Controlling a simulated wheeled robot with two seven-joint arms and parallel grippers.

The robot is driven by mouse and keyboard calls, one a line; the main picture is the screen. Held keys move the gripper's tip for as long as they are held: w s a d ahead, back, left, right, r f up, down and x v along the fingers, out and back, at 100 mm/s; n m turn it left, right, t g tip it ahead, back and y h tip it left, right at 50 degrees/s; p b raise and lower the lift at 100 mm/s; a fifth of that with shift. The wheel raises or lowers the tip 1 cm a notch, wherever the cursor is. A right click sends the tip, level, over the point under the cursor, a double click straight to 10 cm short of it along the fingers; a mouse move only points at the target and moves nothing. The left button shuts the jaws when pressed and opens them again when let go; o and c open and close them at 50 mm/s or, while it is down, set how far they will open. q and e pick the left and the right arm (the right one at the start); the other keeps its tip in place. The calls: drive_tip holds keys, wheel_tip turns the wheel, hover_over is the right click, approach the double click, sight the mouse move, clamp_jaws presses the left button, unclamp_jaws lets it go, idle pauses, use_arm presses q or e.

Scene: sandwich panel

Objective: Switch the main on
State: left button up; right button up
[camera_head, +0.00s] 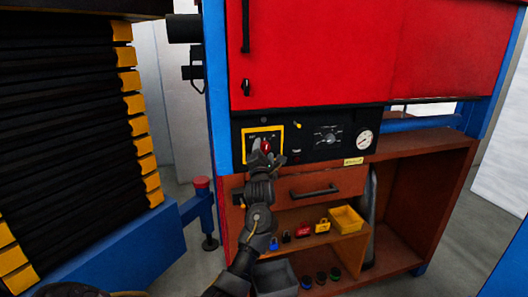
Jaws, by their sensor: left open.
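The main switch is a small red knob (266,146) on a yellow-framed plate (249,133) at the left end of the black control panel (309,150). My left gripper (263,154) is raised in front of the panel, with its fingertips at the red knob. The gripper is open. The fingers cover part of the knob and the lower part of the plate, so I cannot tell whether they touch it or which way the knob is turned. My right gripper is not in view.
A dial (328,135) and a round gauge (364,139) sit right of the switch. Below are a drawer with a black handle (315,191) and a shelf with padlocks and a yellow bin (346,219). A red cabinet door (310,50) is above. A black slatted stack (65,130) stands left.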

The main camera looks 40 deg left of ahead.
use_arm(q)
drive_tip(key=c, duration=1)
drive_tip(key=shift+o, duration=0.2)
drive_tip(key=m+p, duration=0.1)
drive_tip(key=m+h+p, duration=0.1)
drive_tip(key=m+p, duration=0.1)
drive_tip(key=shift+s+r+m, duration=0.1)
drive_tip(key=shift+r+m, duration=0.2)
drive_tip(key=shift+r, duration=0.05)
drive_tip(key=m+h+p, duration=0.1)
drive_tip(key=m+p, duration=0.1)
drive_tip(key=p, duration=0.1)
drive_tip(key=shift+m+g, duration=0.4)
drive_tip(key=shift+m+g+h+p, duration=0.3)
drive_tip(key=shift+m+p, duration=0.45)
drive_tip(key=shift+m, duration=0.05)
drive_tip(key=shift+f, duration=0.1)
